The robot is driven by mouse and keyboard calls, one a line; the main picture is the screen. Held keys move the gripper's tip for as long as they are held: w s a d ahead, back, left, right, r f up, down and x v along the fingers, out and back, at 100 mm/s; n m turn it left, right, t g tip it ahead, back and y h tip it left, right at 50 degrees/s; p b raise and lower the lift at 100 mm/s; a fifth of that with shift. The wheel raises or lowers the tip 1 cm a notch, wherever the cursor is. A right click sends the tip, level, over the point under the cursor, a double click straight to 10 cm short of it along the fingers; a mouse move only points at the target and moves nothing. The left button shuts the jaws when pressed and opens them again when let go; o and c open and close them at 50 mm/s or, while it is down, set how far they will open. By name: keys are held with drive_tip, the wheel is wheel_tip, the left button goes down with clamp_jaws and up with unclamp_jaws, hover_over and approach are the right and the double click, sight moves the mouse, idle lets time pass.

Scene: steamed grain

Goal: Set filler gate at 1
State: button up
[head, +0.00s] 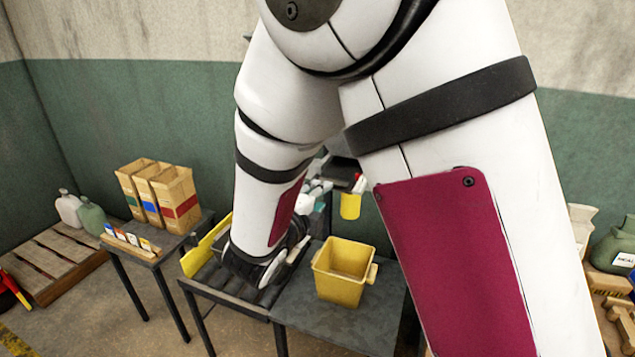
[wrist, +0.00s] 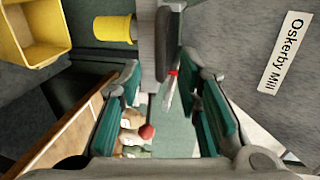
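The filler shows in the head view as a dark body (head: 343,171) with a yellow spout (head: 350,206), partly hidden behind my arm. In the wrist view its yellow spout (wrist: 114,28) is at the upper left. A pale pointer-like piece with a red end (wrist: 173,73) and a round red knob (wrist: 147,132) appear between my fingers. I cannot tell which is the gate lever, nor read any scale number. My gripper (wrist: 161,105) is open, its teal pads apart on both sides of these parts. I see no clear contact. In the head view the gripper (head: 316,198) is close to the filler's left side.
A yellow bin (head: 343,272) stands on the grey table (head: 355,325) below the spout. A roller conveyor (head: 225,285) lies left of it. Paper sacks (head: 160,195) and a card rack (head: 131,243) stand on a side table. A label reading "Oskerby Mill" (wrist: 283,52) shows in the wrist view.

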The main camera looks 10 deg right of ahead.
drive_tip(key=x, duration=0.7)
drive_tip(key=shift+w+d+f, duration=0.1)
drive_tip(key=shift+w+d, duration=0.2)
clamp_jaws()
